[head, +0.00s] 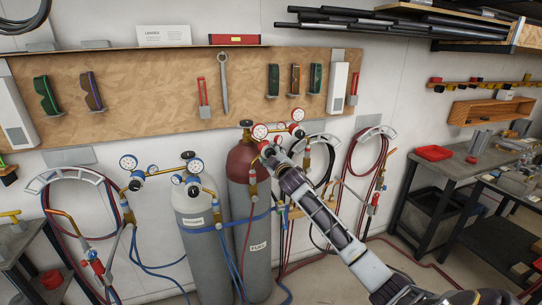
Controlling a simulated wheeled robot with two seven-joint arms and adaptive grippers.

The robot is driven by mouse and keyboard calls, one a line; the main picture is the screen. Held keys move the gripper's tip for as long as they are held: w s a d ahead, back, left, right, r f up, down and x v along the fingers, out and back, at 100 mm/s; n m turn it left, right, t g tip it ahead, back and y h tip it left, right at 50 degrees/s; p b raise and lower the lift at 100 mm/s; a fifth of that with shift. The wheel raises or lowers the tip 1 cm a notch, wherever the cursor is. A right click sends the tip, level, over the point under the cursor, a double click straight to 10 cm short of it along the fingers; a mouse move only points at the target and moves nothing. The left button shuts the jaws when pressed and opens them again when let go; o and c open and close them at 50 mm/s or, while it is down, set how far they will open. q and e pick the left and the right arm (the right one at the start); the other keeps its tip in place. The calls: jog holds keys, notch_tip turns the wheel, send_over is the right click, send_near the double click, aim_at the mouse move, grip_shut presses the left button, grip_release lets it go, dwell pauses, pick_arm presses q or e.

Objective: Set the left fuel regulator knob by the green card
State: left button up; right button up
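The fuel cylinder (258,244) has a dark red shoulder and a FUEL label, and stands against the wall. Red-rimmed gauges (260,131) sit at its top, with more gauges (298,115) just to the right. My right gripper (267,150) is at the regulator there, just below the left red-rimmed gauge. Its fingers overlap the small red parts, so I cannot tell whether it touches or grips the knob. The knob itself is not clearly visible. I cannot make out a green card. My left gripper is not in view.
A grey cylinder (199,262) with its own gauges (195,165) stands close on the left, blue strap around both. Hoses hang on racks (75,176) at both sides. A board (130,105) with goggles and tools is above. A workbench (450,165) stands right.

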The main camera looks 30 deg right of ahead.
jog(key=shift+s, duration=0.15)
jog(key=v, duration=1.1)
jog(key=shift+s, duration=0.3)
dwell(0.6)
dwell(0.4)
jog(key=shift+a, duration=0.15)
